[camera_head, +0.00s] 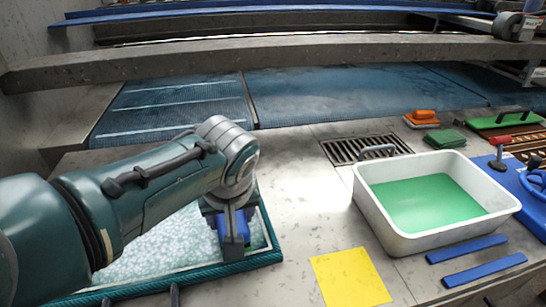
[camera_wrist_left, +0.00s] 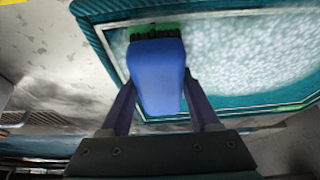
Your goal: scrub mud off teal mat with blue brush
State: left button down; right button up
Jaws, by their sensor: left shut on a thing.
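The teal mat (camera_head: 268,254) lies on the grey floor under my left arm. Its middle is covered with white foam, which also shows in the left wrist view (camera_wrist_left: 250,50). No brown mud shows on the visible part; my arm hides much of the mat. My left gripper (camera_head: 236,238) is over the mat's right part, shut on the blue brush (camera_wrist_left: 157,75). The brush's dark bristles, with a green edge, are at the mat's foam in the wrist view; whether they press on it I cannot tell. My right gripper is not in view.
A white tub (camera_head: 405,238) with green liquid stands right of the mat. A yellow sheet (camera_head: 350,278) and two blue strips (camera_head: 484,268) lie near it. A floor drain (camera_head: 366,148), an orange brush (camera_head: 422,118) and a green pad (camera_head: 445,138) are behind.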

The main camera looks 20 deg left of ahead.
pick_arm(q)
jog(key=shift+w+d+f+b, duration=0.25)
jog(key=shift+d+f+b, duration=0.15)
jog(key=shift+d, duration=0.25)
jog(key=shift+w+d+r+b, duration=0.25)
jog(key=shift+w+d+b, duration=0.05)
jog(key=shift+d, duration=0.1)
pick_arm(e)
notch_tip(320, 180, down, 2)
pick_arm(q)
jog(key=shift+r, duration=0.15)
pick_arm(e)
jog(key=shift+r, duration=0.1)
